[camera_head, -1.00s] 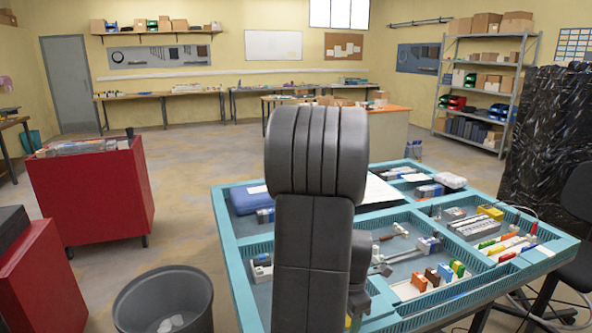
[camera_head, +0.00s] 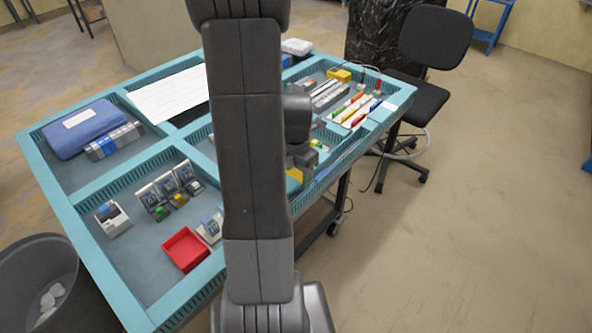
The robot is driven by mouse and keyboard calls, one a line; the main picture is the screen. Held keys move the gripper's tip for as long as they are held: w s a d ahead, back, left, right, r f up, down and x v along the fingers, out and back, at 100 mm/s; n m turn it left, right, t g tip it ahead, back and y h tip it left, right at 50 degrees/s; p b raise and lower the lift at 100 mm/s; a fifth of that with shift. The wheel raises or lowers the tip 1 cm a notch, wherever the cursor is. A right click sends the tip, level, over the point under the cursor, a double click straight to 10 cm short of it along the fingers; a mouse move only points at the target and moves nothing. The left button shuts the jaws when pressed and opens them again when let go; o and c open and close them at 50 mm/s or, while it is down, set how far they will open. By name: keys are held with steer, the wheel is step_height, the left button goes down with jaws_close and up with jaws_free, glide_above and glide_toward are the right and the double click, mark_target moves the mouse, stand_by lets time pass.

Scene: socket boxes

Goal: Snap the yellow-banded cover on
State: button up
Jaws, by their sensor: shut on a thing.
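My own arm stands upright in front of the camera and hides the middle of the bench. My gripper (camera_head: 304,156) shows only in part at the right side of the arm, low over the near right part of the bench. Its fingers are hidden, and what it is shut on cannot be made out. A small yellow patch (camera_head: 293,177) shows just below it; I cannot tell whether it is held. In the near left compartment, several upright pieces with blue faces (camera_head: 169,187) stand in a row. A small yellow part (camera_head: 179,200) and a green part (camera_head: 161,212) sit before them.
The teal bench (camera_head: 95,181) has divided compartments. A grey-white box (camera_head: 113,219) and a red tray (camera_head: 185,250) share the near left one. A blue case (camera_head: 82,128) lies behind. A bin (camera_head: 45,285) stands left, a chair (camera_head: 432,55) right. The floor at right is clear.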

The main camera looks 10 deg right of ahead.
steer(key=shift+w+d, duration=0.15)
steer(key=shift+d, duration=0.1)
steer(key=shift+f, duration=0.15)
steer(key=shift+f+b, duration=0.65)
steer(key=shift+f, duration=0.05)
steer(key=shift+f+b, duration=1.25)
steer(key=shift+f, duration=0.5)
steer(key=shift+f+b, duration=1)
steer(key=shift+f, duration=0.05)
steer(key=o, duration=1.9)
steer(key=shift+r, duration=0.1)
